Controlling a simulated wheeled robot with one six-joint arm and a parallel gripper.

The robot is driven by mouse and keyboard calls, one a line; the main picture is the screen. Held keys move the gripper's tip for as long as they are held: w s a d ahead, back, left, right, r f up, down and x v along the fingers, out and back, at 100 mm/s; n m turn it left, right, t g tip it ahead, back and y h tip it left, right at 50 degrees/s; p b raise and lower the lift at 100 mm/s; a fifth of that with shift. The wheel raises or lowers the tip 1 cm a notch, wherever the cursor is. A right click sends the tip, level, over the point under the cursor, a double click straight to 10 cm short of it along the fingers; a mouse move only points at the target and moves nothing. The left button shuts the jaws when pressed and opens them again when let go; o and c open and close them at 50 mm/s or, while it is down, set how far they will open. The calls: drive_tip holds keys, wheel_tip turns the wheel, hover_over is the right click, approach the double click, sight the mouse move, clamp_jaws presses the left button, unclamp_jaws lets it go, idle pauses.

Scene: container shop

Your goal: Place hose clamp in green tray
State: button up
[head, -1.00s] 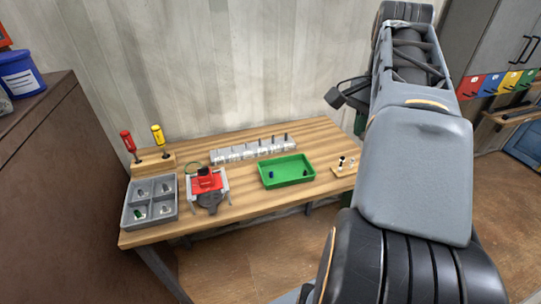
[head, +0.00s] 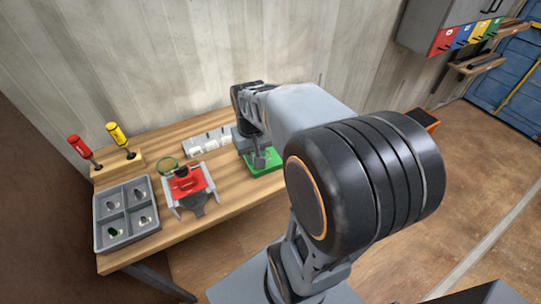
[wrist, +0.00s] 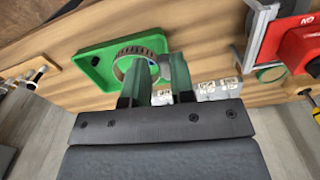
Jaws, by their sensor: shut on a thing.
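The green tray (head: 262,168) stands on the wooden bench, partly hidden by my arm in the head view. In the wrist view the tray (wrist: 92,64) lies beneath my gripper (wrist: 156,66). My gripper is shut on the hose clamp (wrist: 121,58), a ring-shaped metal band, which appears over the tray's inner area. I cannot tell whether the clamp touches the tray floor. In the head view my gripper (head: 259,162) is at the tray, and the clamp is hidden there.
A red and grey fixture (head: 190,183) stands left of the tray, with a green ring (head: 167,164) behind it. A grey compartment box (head: 127,214) and two screwdrivers (head: 118,134) are farther left. A row of pale blocks (head: 205,145) is behind.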

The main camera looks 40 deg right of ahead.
drive_tip(key=w+d+f+p, duration=0.2)
drive_tip(key=w+d+f, duration=0.3)
drive_tip(key=w+d, duration=0.15)
hover_over(267, 158)
drive_tip(key=f, duration=0.4)
drive_tip(key=shift+s+a+f+p, duration=0.2)
drive_tip(key=shift+s+p, duration=0.05)
drive_tip(key=shift+p, duration=0.1)
drive_tip(key=shift+w+d+f, duration=0.15)
drive_tip(key=shift+f, duration=0.15)
drive_tip(key=f, duration=0.1)
drive_tip(key=f+p, duration=0.1)
drive_tip(key=shift+w+d+f, duration=0.15)
drive_tip(key=shift+d+f, duration=0.1)
drive_tip(key=shift+f, duration=0.55)
drive_tip(key=shift+f, duration=0.15)
drive_tip(key=o, duration=0.6)
